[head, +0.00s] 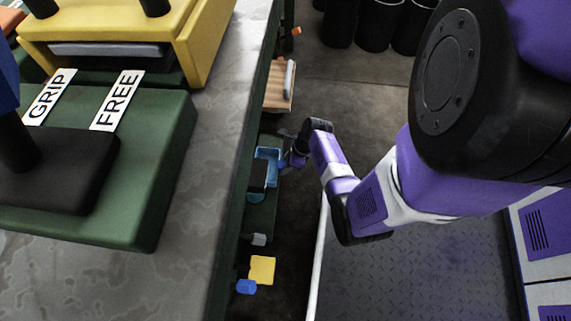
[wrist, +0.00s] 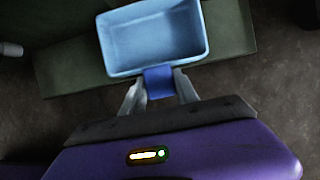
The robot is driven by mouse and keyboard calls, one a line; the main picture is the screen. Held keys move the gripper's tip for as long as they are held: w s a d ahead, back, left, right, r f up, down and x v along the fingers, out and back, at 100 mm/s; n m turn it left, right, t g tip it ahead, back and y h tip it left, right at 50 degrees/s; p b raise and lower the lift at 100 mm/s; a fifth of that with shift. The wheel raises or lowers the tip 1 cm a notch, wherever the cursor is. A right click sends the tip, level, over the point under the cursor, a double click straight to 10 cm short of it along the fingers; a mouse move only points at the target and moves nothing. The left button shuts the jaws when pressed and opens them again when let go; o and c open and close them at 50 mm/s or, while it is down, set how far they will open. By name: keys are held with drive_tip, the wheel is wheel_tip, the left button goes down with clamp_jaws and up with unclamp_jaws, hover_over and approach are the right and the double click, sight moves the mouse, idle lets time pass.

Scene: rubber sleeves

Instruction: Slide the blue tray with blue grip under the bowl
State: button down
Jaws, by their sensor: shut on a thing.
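The light blue tray (wrist: 153,41) is an open rectangular box at the top middle of the wrist view. Its darker blue grip (wrist: 159,85) sticks out toward me. My gripper (wrist: 160,86) has one finger on each side of this grip and is shut on it. In the head view the tray (head: 270,153) is small, beside the counter's edge, with my gripper (head: 291,160) at its right. A dark shape (head: 258,175) overlaps the tray's near part there. I cannot make out a bowl for certain in either view.
A dark green slab (wrist: 70,66) lies behind and below the tray. The grey counter (head: 205,150) hides what is left of the tray. Nearer me are a yellow block (head: 262,269) and a blue block (head: 246,287). A wooden board (head: 279,88) is farther off.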

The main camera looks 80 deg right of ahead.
idle(0.5)
drive_tip(key=shift+a+r+p, duration=0.15)
drive_tip(key=shift+a+p, duration=0.3)
drive_tip(key=s+a+p, duration=0.1)
drive_tip(key=a+p, duration=0.7)
drive_tip(key=a, duration=0.7)
drive_tip(key=shift+s+a+f+p, duration=0.15)
drive_tip(key=shift+f+p, duration=0.05)
drive_tip(key=shift+p, duration=0.15)
drive_tip(key=shift+a, duration=0.1)
drive_tip(key=c, duration=0.9)
unclamp_jaws()
